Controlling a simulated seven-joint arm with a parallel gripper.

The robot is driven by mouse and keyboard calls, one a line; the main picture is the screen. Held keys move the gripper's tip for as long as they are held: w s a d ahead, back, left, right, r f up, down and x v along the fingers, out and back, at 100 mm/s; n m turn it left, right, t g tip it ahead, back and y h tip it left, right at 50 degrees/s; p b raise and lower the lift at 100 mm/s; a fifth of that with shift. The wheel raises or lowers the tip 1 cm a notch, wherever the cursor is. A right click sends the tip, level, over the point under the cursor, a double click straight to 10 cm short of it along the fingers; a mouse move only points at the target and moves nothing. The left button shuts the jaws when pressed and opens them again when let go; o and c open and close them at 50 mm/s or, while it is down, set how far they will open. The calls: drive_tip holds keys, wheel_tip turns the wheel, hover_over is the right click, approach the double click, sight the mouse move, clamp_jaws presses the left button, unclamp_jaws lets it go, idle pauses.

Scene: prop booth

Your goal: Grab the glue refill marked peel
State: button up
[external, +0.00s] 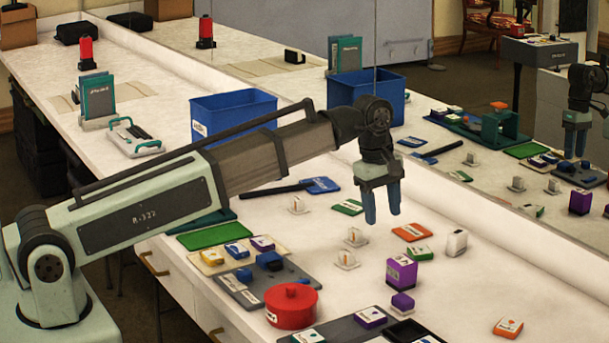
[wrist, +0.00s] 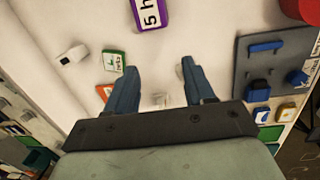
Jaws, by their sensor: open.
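I cannot read "peel" on any item, so I cannot tell which one is the glue refill. Small labelled pieces lie below my gripper (external: 382,218): an orange one (external: 411,232), a green one (external: 419,253) and a small purple one (external: 402,303). Another orange one (external: 507,327) lies at the front right. A taller purple box (external: 401,272) stands in front of my gripper. In the wrist view my gripper (wrist: 159,66) is open and empty above the bench. The green piece (wrist: 115,60) is left of the left finger; the purple box (wrist: 152,12) is at the top, partly cut off.
A red pot (external: 291,307), a grey board (external: 244,297) with blue pieces and a blue bin (external: 233,104) stand on the white bench. A white block (external: 456,242) is to the right. A mirror behind the bench repeats the scene. The front right is fairly clear.

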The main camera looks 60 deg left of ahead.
drive_tip(key=r+n+g, duration=0.1)
drive_tip(key=n, duration=0.1)
hover_over(347, 251)
drive_tip(key=shift+y, duration=0.4)
drive_tip(key=f, duration=0.8)
drive_tip(key=shift+w+d+f, duration=0.1)
drive_tip(key=shift+w, duration=0.15)
drive_tip(key=shift+s+a+f, duration=0.1)
drive_tip(key=shift+f, duration=1.2)
drive_tip(key=shift+s+a+f, duration=0.1)
drive_tip(key=shift+f, duration=1.2)
drive_tip(key=shift+c, duration=0.2)
clamp_jaws()
